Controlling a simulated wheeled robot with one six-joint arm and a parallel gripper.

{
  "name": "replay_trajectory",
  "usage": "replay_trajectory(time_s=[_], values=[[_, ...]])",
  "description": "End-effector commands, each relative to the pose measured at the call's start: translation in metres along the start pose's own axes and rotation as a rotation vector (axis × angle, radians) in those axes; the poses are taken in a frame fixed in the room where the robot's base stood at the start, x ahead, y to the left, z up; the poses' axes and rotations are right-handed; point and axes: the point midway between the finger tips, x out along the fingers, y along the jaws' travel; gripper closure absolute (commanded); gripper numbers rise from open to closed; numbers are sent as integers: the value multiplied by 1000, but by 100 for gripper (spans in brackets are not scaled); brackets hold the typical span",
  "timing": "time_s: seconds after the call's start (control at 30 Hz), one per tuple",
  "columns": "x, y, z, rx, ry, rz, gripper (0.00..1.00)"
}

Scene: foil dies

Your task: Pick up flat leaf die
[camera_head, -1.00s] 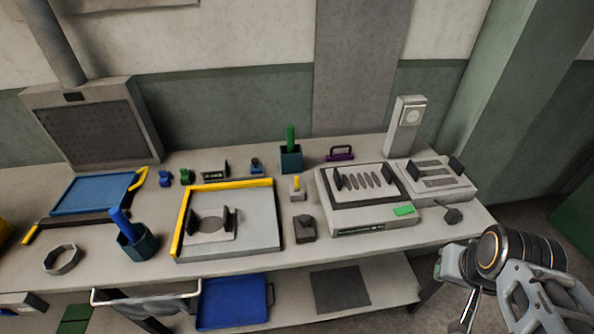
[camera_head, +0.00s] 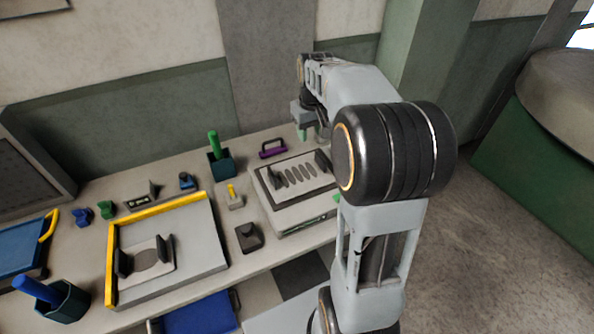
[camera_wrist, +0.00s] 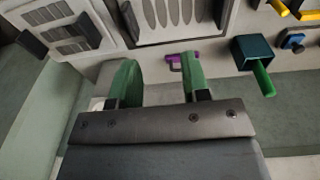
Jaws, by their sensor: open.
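A light plate with several slanted leaf-shaped recesses and dark end grips (camera_head: 294,176) lies on the grey box in the middle. Its recesses show at the top of the wrist view (camera_wrist: 172,18). Another plate, with one oval recess (camera_head: 147,260), lies in the yellow-edged tray. A plate with bar-shaped slots (camera_wrist: 62,24) shows at the wrist view's upper left; my arm hides it in the head view. I cannot tell for certain which is the flat leaf die. My gripper (camera_wrist: 160,78) is open and empty, its green fingers apart. In the head view my gripper (camera_head: 312,134) is near the bench's back right.
A purple handle (camera_head: 273,148) stands behind the grey box (camera_head: 296,220) and shows near my fingers in the wrist view (camera_wrist: 174,60). A teal cup with a green rod (camera_head: 221,163) is left of it. The yellow-edged tray (camera_head: 200,240) fills the left middle.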

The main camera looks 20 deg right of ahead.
Motion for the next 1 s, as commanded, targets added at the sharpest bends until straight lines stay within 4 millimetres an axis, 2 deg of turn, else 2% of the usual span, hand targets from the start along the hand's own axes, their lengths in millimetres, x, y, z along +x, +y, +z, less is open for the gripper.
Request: replay_trajectory(time_s=[0.03,0.1,0.2,0.33,0.47,0.7,0.83,1.0], values=[[5,15,-13,2,-24,-5,57],[12,33,-25,0,-48,-12,57],[22,54,-36,0,-73,-20,57],[32,70,-42,0,-92,-28,57],[51,77,-42,1,-102,-32,57],[93,76,-37,2,-102,-32,57],[109,75,-36,2,-101,-32,57],[118,75,-36,2,-98,-30,57]])
